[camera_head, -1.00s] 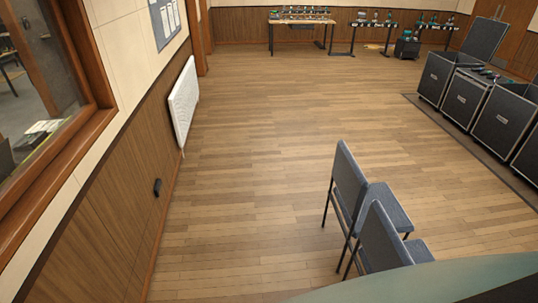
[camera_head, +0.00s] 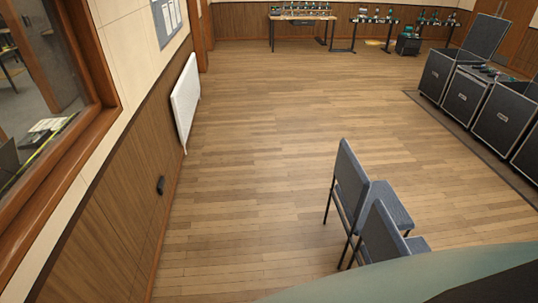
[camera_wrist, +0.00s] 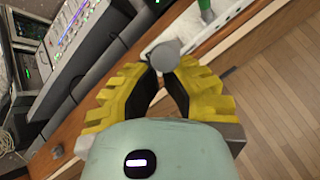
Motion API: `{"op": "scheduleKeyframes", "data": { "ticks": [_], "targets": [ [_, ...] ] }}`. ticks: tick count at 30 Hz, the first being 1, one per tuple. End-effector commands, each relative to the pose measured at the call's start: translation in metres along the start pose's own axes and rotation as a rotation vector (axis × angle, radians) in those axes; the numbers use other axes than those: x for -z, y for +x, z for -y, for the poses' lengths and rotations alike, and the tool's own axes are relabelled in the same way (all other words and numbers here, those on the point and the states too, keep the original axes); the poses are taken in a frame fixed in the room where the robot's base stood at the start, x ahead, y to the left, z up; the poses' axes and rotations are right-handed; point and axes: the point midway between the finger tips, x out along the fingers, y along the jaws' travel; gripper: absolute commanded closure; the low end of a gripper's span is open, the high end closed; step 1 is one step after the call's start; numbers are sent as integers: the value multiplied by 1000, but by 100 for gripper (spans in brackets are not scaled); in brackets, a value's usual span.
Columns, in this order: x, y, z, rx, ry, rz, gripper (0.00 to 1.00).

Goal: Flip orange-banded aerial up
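No orange-banded aerial can be made out in either view. In the wrist view my gripper (camera_wrist: 166,72) shows yellow ribbed fingers with dark inner pads. The pads stand apart with a narrow gap, and I see nothing clearly clamped between them. A grey rounded knob-like piece (camera_wrist: 164,55) lies at or just beyond the fingertips; whether they touch it cannot be told. A pale bar (camera_wrist: 222,32) with a green piece (camera_wrist: 205,8) is beyond, at the upper right. My gripper is not in the head view.
The wrist view shows a fader console (camera_wrist: 72,38) on a wood-edged desk at left. In the head view, two chairs (camera_head: 352,180) stand front right, black cases (camera_head: 465,95) at right, a bench (camera_head: 302,17) at the back, a radiator (camera_head: 186,98) on the left wall. The middle floor is clear.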

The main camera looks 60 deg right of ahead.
Motion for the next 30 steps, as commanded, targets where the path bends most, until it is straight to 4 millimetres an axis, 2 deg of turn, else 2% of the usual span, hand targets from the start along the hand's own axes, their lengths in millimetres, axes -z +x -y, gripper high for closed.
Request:
{"op": "scheduleKeyframes", "data": {
  "ticks": [6,14,30],
  "targets": [
    [-16,8,-8,1,6,6,100],
    [-15,3,-10,-1,1,2,100],
    [-26,-7,-14,0,3,2,100]
  ]
}}
